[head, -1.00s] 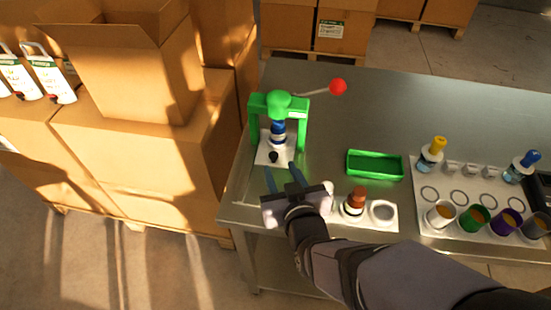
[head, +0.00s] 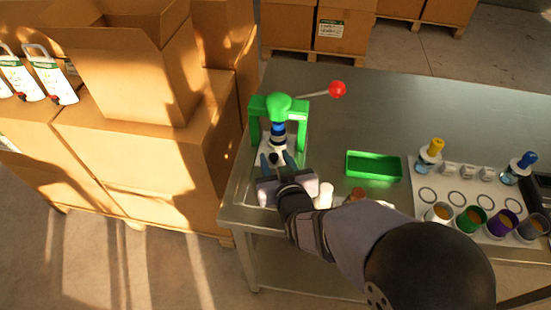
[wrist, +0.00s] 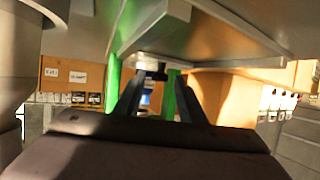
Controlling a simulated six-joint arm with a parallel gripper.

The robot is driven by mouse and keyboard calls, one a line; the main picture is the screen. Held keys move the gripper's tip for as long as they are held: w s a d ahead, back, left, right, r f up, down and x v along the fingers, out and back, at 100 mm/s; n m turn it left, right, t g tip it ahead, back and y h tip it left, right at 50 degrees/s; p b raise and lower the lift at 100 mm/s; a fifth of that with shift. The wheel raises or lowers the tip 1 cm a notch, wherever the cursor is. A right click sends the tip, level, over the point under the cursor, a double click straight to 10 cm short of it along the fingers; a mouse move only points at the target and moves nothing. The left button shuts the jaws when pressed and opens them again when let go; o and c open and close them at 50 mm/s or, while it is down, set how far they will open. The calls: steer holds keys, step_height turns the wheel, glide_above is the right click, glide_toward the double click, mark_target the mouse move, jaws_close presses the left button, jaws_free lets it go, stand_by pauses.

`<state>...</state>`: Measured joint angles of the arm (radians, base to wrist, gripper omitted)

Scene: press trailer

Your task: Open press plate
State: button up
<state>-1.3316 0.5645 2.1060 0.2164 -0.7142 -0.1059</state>
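The press (head: 300,108) is a green frame with a red-ball lever (head: 337,89) reaching right and a blue part (head: 278,130) under its green top. Its pale plate (head: 262,148) lies at the base, with a small black knob (head: 274,158) at the front. My gripper (head: 277,157) is open, with its fingertips on either side of the knob. In the wrist view, a dark knob-like piece (wrist: 152,72) shows between the parted fingers of my gripper (wrist: 158,76). I cannot tell whether the fingers touch it. My arm hides part of the table's front.
A green tray (head: 374,166) lies right of the press. A white rack (head: 430,182) with yellow- and blue-topped bottles and several cups stands further right. A brown-topped bottle (head: 357,193) is partly hidden by my arm. Cardboard boxes (head: 150,150) stand left. The table's back is clear.

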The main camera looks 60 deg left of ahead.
jaws_close()
steer(key=s+d+b, duration=0.1)
steer(key=s+d, duration=0.6)
steer(key=shift+s+d, duration=0.1)
jaws_free()
steer(key=shift+d, duration=0.1)
